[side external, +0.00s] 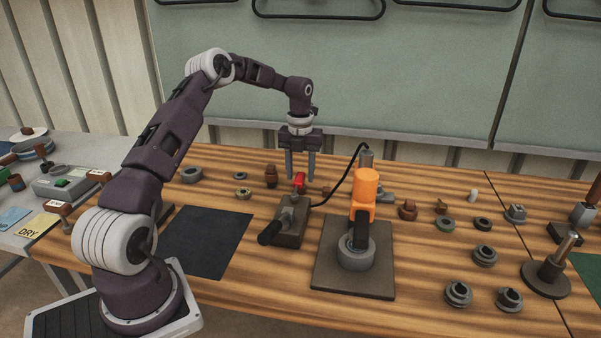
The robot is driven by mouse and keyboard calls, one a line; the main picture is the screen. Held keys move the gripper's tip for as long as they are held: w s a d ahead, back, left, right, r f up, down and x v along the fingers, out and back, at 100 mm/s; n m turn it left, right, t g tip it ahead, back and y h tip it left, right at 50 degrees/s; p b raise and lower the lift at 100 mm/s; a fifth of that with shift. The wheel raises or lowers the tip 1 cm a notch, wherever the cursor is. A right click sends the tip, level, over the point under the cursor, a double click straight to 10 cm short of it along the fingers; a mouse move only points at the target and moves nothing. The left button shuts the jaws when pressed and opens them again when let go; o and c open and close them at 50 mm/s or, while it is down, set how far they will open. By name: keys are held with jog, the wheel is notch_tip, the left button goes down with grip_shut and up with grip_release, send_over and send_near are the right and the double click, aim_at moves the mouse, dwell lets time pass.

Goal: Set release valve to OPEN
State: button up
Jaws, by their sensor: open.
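The release valve appears to be the small red part (300,179) at the back of the grey-brown pump block (291,222); its setting is too small to read. A dark handle (271,232) sticks out at the front left of the block. A black hose (343,178) runs from the block up to the orange press (365,190) on its dark base plate. My gripper (300,178) points straight down with two grey fingers apart. In this view the fingers stand on either side of the red part; whether they touch it cannot be told.
The orange press stands close to the right of my gripper. Several grey and brown fittings (484,256) lie on the right of the wooden table. A dark mat (207,243) lies bare at the left. A brown fitting (271,176) stands just left of the fingers.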

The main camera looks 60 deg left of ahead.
aim_at(300, 176)
notch_tip(300, 176, up, 7)
jog(key=shift+f, duration=0.1)
dwell(0.4)
jog(key=shift+d+r, duration=0.25)
jog(key=shift+r, duration=0.05)
jog(key=s+d+r+n+t+y, duration=0.1)
jog(key=s+d+r+n, duration=0.5)
jog(key=d, duration=0.3)
jog(key=s+d+r+n+t+y, duration=0.1)
jog(key=s+d+r+n, duration=0.35)
jog(key=d+r, duration=0.4)
jog(key=s+d+n+t, duration=0.1)
jog(key=s+d+n, duration=0.2)
jog(key=s+n, duration=0.2)
jog(key=s+d+f+n+t+h, duration=0.1)
jog(key=s+d+n, duration=0.2)
jog(key=s+n, duration=0.3)
jog(key=s+d+n+t+h, duration=0.1)
jog(key=s+d+n, duration=0.3)
jog(key=s, duration=0.5)
jog(key=shift+s+f+n+t, duration=0.3)
jog(key=shift+s+f+n, duration=0.05)
jog(key=shift+n, duration=0.5)
